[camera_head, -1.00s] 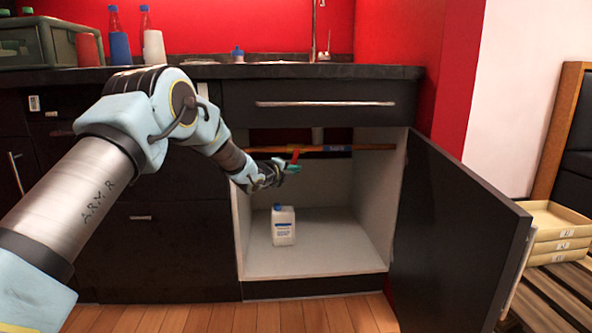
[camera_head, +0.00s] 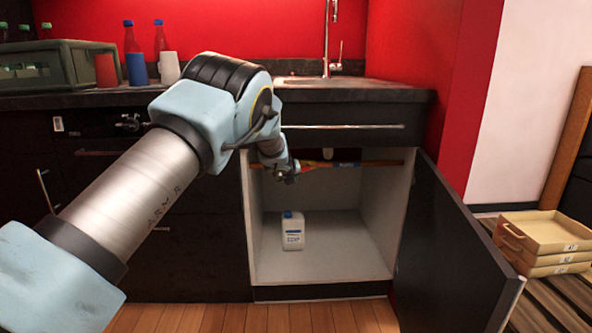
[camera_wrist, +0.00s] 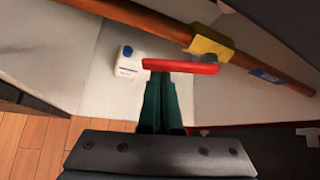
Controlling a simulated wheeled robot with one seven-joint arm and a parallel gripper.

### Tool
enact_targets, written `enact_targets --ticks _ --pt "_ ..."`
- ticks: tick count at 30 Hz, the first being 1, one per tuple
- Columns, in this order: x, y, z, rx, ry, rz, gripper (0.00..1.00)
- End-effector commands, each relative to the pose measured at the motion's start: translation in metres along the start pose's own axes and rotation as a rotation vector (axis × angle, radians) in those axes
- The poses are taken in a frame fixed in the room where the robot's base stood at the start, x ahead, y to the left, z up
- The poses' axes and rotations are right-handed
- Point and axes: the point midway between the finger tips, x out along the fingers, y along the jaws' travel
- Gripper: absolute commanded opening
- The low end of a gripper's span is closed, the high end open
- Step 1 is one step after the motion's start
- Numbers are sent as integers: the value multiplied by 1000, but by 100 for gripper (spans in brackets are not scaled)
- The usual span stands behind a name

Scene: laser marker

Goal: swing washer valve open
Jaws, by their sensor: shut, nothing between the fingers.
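The washer valve sits on an orange-brown pipe inside the open cabinet. In the wrist view, its yellow body (camera_wrist: 208,44) is on the pipe, and its red lever (camera_wrist: 185,66) reaches left, at a small angle to the pipe. In the head view, the lever is a small red patch (camera_head: 310,164) along the pipe. My gripper (camera_head: 291,172) is in the upper part of the cabinet opening. In the wrist view, my green fingers (camera_wrist: 160,84) are together and empty, their tips at the lever's left end. Whether they touch it is unclear.
A white soap bottle (camera_head: 292,232) stands on the cabinet floor. The cabinet door (camera_head: 452,240) is swung open on the right, with stacked trays (camera_head: 545,240) beyond it. The counter edge (camera_head: 345,93) is above. The cabinet's right interior is clear.

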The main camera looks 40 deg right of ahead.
Motion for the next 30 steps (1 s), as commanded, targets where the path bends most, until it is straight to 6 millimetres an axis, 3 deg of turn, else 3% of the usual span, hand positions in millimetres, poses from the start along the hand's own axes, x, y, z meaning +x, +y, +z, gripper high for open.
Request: enact_targets --ticks 1,10,30 --pt "-7 -4 9 33 0 24 0" --pt "-13 -3 17 188 0 149 0" --pt "-13 -1 17 299 0 238 0"
